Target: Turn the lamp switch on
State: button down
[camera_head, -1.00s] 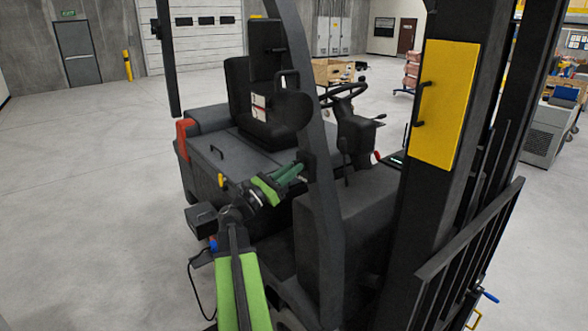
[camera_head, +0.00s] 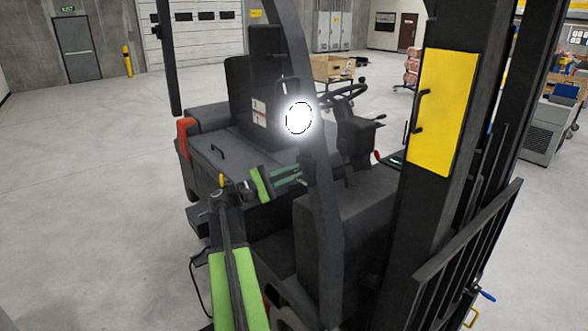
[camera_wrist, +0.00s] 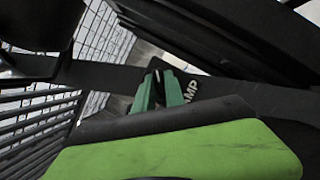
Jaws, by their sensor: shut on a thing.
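The round lamp (camera_head: 299,118) on the forklift's front pillar is lit and glows white in the head view. My gripper (camera_head: 300,176), with green fingers, reaches the pillar below the lamp. In the wrist view its fingertips (camera_wrist: 162,80) are close together on a small dark part, the lamp switch (camera_wrist: 157,75), which is mostly hidden between them. Beside the fingers, the letters "AMP" (camera_wrist: 190,92) show on the dark pillar.
The dark forklift (camera_head: 350,215) fills the middle, with its seat and steering wheel (camera_head: 345,93) behind the pillar. The mast with a yellow panel (camera_head: 446,110) stands at right. Open floor (camera_head: 90,200) lies to the left.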

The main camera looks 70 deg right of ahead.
jog(key=shift+a+f+m+y+p, duration=0.1)
jog(key=shift+m+y+p, duration=0.45)
jog(key=shift+m, duration=0.65)
jog(key=shift+s, duration=0.1)
jog(key=c, duration=1.4)
grip_release()
jog(key=shift+a, duration=0.15)
jog(key=b+v, duration=0.3)
jog(key=v, duration=1.4)
jog(key=shift+w, duration=0.25)
